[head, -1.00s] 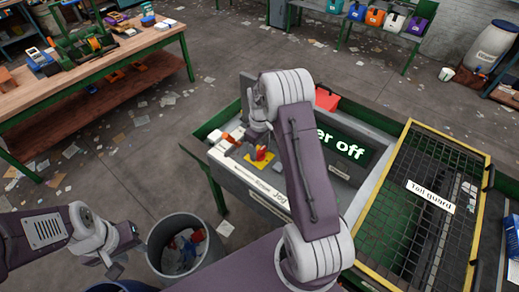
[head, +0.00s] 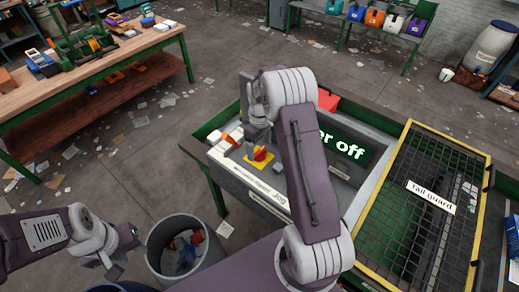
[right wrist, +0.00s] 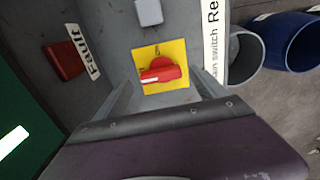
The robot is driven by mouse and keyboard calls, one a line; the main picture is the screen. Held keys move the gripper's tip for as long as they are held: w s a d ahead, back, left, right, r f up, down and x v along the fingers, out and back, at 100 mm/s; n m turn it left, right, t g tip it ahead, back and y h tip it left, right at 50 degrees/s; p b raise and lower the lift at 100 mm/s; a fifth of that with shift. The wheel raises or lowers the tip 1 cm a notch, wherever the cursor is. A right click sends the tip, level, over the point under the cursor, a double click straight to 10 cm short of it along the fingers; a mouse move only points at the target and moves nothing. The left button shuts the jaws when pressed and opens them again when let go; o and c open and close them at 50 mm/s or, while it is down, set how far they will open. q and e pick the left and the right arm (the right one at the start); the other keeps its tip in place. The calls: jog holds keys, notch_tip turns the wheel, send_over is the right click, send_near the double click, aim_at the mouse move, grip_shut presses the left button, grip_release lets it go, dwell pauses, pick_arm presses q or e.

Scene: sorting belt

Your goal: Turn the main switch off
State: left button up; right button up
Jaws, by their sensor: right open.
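The main switch (right wrist: 162,72) is a red rotary knob on a yellow square plate on the grey panel. In the right wrist view its handle lies nearly level, tilted slightly. It also shows as the red knob in the head view (head: 260,154). My right gripper (right wrist: 165,86) is open, with one finger on each side of the lower part of the yellow plate. I cannot tell whether the fingers touch the knob. In the head view my right arm partly hides the panel. My left gripper (head: 122,255) is at lower left, away from the panel; its jaw opening is unclear.
A dark display (head: 345,145) shows green-white letters ending "er off", partly hidden by my arm. A red "Fault" part (right wrist: 64,61) and a pale button (right wrist: 148,12) are near the switch. A mesh tail guard (head: 400,190) is at right, a grey bin (head: 153,262) below.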

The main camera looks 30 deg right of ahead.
aim_at(260, 151)
notch_tip(260, 151, up, 8)
jog(key=b, duration=0.1)
jog(key=shift+f+b, duration=0.2)
jog(key=shift+b, duration=0.15)
